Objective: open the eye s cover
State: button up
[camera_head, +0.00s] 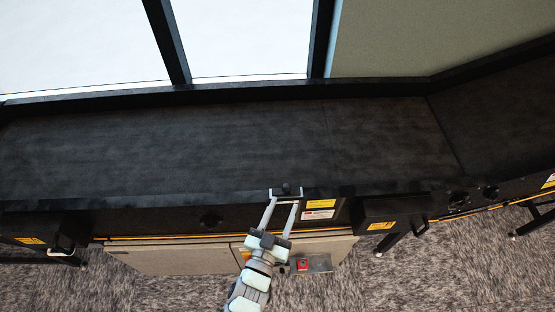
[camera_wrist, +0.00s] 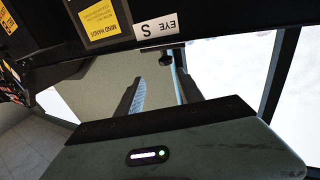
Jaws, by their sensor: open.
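A white label reading "EYE S" (camera_wrist: 157,28) is on the dark machine edge at the top of the wrist view. A small dark knob-like part (camera_head: 286,188) stands at the machine's front edge in the head view, and it also shows just below the label in the wrist view (camera_wrist: 166,58). I cannot make out the cover's outline or whether it is open. My gripper (camera_head: 285,194) is open, with its two pale fingers reaching up to the front edge, one on each side of the knob. I cannot tell whether they touch it.
A yellow warning label (camera_head: 321,204) and a red-and-white label (camera_head: 319,214) are right of my gripper. A black box with a handle (camera_head: 391,215) sticks out farther right. A red button (camera_head: 302,264) is on a grey panel below. The dark machine top (camera_head: 180,150) is clear.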

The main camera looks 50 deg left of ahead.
jog(key=a+b+x, duration=0.1)
jog(key=b+x, duration=0.1)
jog(key=x, duration=0.8)
jog(key=shift+a+f+g, duration=0.25)
jog(key=shift+f+g, duration=0.05)
jog(key=shift+f, duration=0.05)
jog(key=shift+s, duration=0.15)
grip_shut()
dwell(1.0)
